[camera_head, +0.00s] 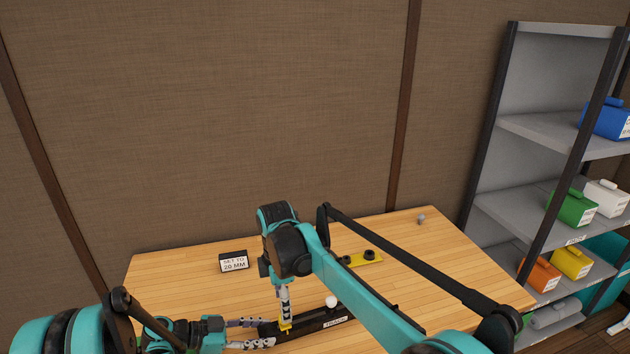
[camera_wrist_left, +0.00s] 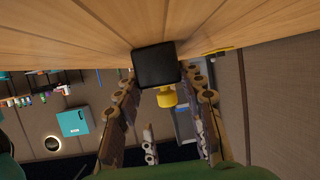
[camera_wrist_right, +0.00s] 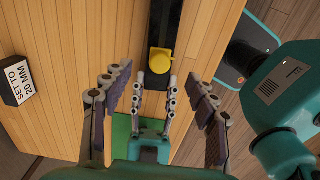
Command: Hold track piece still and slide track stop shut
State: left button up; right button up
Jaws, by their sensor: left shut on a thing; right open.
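The black track piece (camera_head: 305,326) lies on the wooden table, with a white label on its side and a white ball (camera_head: 331,301) on it. The yellow track stop (camera_head: 286,326) is near its left end, and its round yellow top shows in the right wrist view (camera_wrist_right: 160,60). My left gripper (camera_head: 266,333) is shut on the track's left end (camera_wrist_left: 156,65). My right gripper (camera_wrist_right: 155,80) points down above the stop, its fingers open on either side of that end. Whether a finger touches the stop cannot be told.
A sign (camera_head: 233,262) reading "SET TO 20 MM" stands behind the track. A yellow plate with black knobs (camera_head: 362,258) lies farther back, partly behind my right arm. A small grey object (camera_head: 421,218) is at the far corner. A shelf (camera_head: 545,130) with coloured boxes stands right.

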notch_tip(320, 180, down, 7)
jog(key=shift+r, duration=0.2)
dwell(0.3)
jog(key=c, duration=1)
